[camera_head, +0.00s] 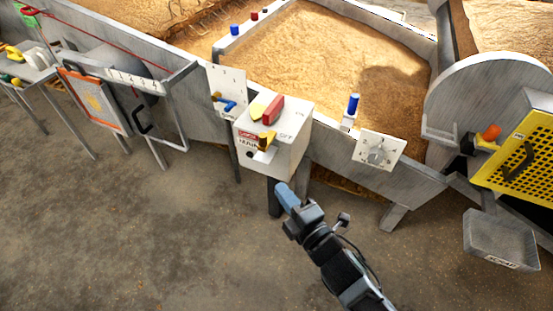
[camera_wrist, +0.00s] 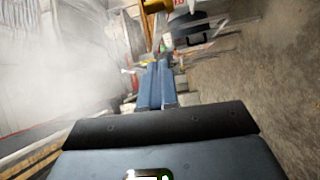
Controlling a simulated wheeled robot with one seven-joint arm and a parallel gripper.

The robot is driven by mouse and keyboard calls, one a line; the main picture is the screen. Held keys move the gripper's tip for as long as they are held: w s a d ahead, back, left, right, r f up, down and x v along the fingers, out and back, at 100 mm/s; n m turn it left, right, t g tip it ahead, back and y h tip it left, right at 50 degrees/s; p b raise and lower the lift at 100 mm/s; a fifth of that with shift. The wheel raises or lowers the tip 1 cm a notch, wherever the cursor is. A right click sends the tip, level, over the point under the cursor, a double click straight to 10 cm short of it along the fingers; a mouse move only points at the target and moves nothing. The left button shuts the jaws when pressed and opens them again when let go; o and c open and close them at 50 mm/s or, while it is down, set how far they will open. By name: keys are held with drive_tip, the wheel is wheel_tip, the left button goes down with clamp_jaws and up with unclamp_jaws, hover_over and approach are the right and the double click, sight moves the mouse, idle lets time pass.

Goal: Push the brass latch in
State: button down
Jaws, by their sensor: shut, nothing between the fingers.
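The brass latch (camera_head: 267,139) sits on the front face of a white box (camera_head: 285,154), beside a dark round hole or knob. A red handle and a yellow piece are on the box top. In the wrist view a brass-coloured part (camera_wrist: 155,6), which looks like the latch, is at the top edge, partly cut off. My gripper (camera_head: 281,188) is below and slightly right of the latch, apart from it, in front of the box's dark leg. Its blue fingers (camera_wrist: 157,64) are together and empty in the wrist view.
A large grain-filled trough (camera_head: 318,40) lies behind the box. A white dial plate (camera_head: 379,150) is to the right, with a blue knob (camera_head: 353,103) near it. A blue lever (camera_head: 225,103) on a scale plate is to the left. The floor in front is clear.

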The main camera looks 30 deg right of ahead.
drive_tip(key=w+d+p, duration=0.1)
drive_tip(key=w+d, duration=0.1)
drive_tip(key=w, duration=1.2)
drive_tip(key=shift+w+d+n, duration=0.15)
drive_tip(key=shift+d+n, duration=0.2)
drive_tip(key=shift+n, duration=0.05)
